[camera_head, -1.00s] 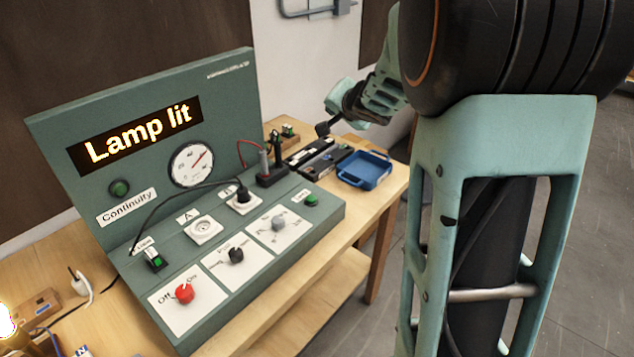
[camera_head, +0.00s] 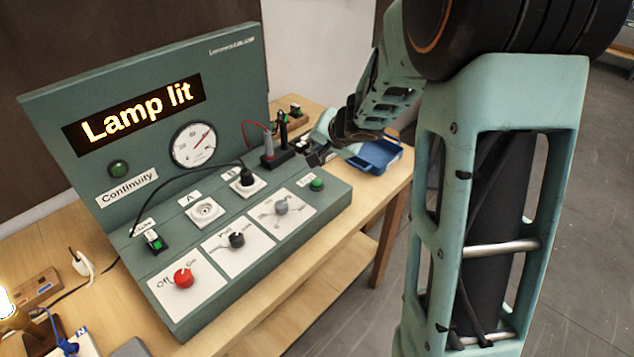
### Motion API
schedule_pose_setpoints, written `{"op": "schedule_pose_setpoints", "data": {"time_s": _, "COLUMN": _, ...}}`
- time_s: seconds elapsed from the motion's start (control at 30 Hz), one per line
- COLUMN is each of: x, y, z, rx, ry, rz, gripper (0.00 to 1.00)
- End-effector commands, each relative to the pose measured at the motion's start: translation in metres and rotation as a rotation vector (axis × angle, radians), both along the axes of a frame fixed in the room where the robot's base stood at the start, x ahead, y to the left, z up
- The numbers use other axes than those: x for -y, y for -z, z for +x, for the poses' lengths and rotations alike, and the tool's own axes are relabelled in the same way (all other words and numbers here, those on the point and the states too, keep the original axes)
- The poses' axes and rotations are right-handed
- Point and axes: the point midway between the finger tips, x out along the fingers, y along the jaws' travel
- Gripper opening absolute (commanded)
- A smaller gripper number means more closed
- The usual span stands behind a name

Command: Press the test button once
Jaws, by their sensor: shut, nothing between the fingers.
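The green test button (camera_head: 317,184) sits at the right end of the sloping green console (camera_head: 190,258), with a small label above it too small to read surely. My gripper (camera_head: 308,154) is shut and empty. It appears just above and behind the button in the picture, near the probe holder, and looks apart from the button. The console display (camera_head: 141,112) reads "Lamp lit". A round green indicator (camera_head: 118,168) sits above the "Continuity" label.
A red knob (camera_head: 183,278), black knob (camera_head: 236,240) and grey knob (camera_head: 281,207) stand on the console. A black plug (camera_head: 246,176) fills socket B. A black probe holder (camera_head: 277,158) and blue tray (camera_head: 380,155) lie behind. A lit lamp (camera_head: 6,304) stands at the left edge.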

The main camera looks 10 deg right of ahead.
Motion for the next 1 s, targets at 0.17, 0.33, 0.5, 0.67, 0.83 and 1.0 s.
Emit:
{"op": "schedule_pose_setpoints", "data": {"time_s": 0.17, "x": 0.000, "y": 0.013, "z": 0.000, "rx": 0.001, "ry": 0.001, "rz": 0.000, "gripper": 0.00}}
{"op": "schedule_pose_setpoints", "data": {"time_s": 0.33, "x": 0.000, "y": 0.030, "z": 0.000, "rx": 0.002, "ry": 0.001, "rz": 0.000, "gripper": 0.00}}
{"op": "schedule_pose_setpoints", "data": {"time_s": 0.5, "x": 0.000, "y": 0.048, "z": 0.000, "rx": 0.002, "ry": 0.000, "rz": -0.001, "gripper": 0.00}}
{"op": "schedule_pose_setpoints", "data": {"time_s": 0.67, "x": 0.000, "y": 0.064, "z": 0.000, "rx": 0.002, "ry": 0.000, "rz": -0.001, "gripper": 0.00}}
{"op": "schedule_pose_setpoints", "data": {"time_s": 0.83, "x": 0.000, "y": 0.082, "z": 0.000, "rx": 0.001, "ry": 0.001, "rz": 0.000, "gripper": 0.00}}
{"op": "schedule_pose_setpoints", "data": {"time_s": 1.0, "x": 0.000, "y": 0.087, "z": 0.000, "rx": 0.001, "ry": 0.001, "rz": 0.000, "gripper": 0.00}}
